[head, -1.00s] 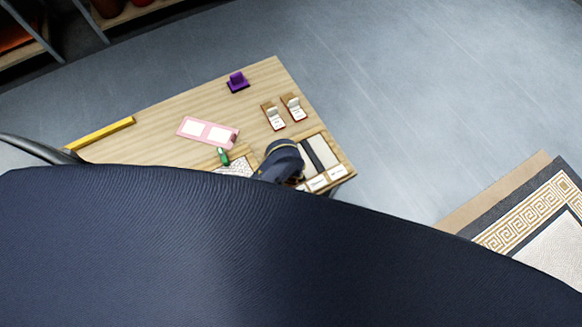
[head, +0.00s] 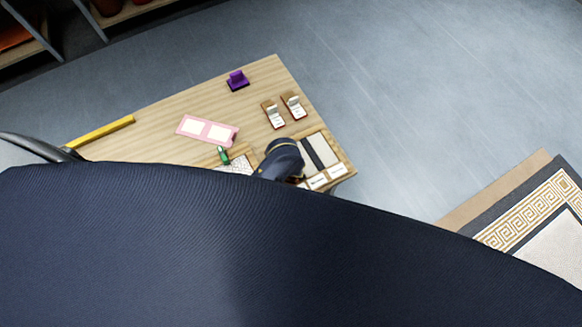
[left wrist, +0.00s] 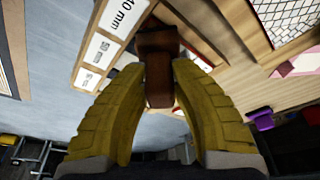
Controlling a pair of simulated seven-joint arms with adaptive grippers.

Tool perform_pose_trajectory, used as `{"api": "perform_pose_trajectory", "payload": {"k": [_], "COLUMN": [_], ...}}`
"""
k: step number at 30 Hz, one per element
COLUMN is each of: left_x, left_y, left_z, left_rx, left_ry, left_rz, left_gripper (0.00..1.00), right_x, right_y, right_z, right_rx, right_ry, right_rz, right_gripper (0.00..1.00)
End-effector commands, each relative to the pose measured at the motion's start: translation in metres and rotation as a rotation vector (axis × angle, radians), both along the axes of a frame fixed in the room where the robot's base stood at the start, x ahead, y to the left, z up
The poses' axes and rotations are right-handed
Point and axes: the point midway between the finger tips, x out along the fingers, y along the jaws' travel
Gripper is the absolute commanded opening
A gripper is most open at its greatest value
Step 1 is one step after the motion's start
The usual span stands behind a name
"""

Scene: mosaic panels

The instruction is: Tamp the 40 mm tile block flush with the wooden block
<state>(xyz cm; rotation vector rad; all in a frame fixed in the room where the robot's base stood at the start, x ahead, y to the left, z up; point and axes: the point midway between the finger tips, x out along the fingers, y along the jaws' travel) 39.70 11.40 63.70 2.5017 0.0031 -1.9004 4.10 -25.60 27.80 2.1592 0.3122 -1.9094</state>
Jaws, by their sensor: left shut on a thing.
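My left gripper (left wrist: 158,75) is shut on a dark brown wooden block (left wrist: 158,92) in the left wrist view, with a yellow finger on each side. The block's upper end is beside a wooden tray whose white label (left wrist: 121,17) ends in "0 mm"; I cannot tell whether they touch. In the head view, a dark wrist is over the tray (head: 347,171), at the table's right corner, and hides part of it. The fingertips are hidden there. I cannot clearly make out the 40 mm tile block. My right gripper does not show.
On the table (head: 165,135) are a pink panel with white squares (head: 208,131), a purple stand (head: 237,80), two small labelled holders (head: 273,114), a green-handled tool (head: 224,155) and a yellow bar (head: 100,132). A mesh-patterned panel (left wrist: 285,20) is beside the tray. The table's back middle is clear.

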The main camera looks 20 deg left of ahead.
Motion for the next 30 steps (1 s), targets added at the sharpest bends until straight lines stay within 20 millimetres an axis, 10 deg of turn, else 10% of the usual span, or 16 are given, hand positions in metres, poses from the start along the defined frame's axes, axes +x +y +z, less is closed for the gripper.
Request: {"api": "perform_pose_trajectory", "payload": {"k": [30], "left_x": [0.0000], "left_y": [-0.0001], "left_z": [-0.0102], "left_rx": [0.000], "left_ry": [0.000], "left_rz": [0.000], "left_gripper": [0.00], "right_x": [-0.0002], "right_y": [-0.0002], "right_z": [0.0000], "right_rx": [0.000], "right_ry": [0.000], "right_rz": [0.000], "right_gripper": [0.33]}}
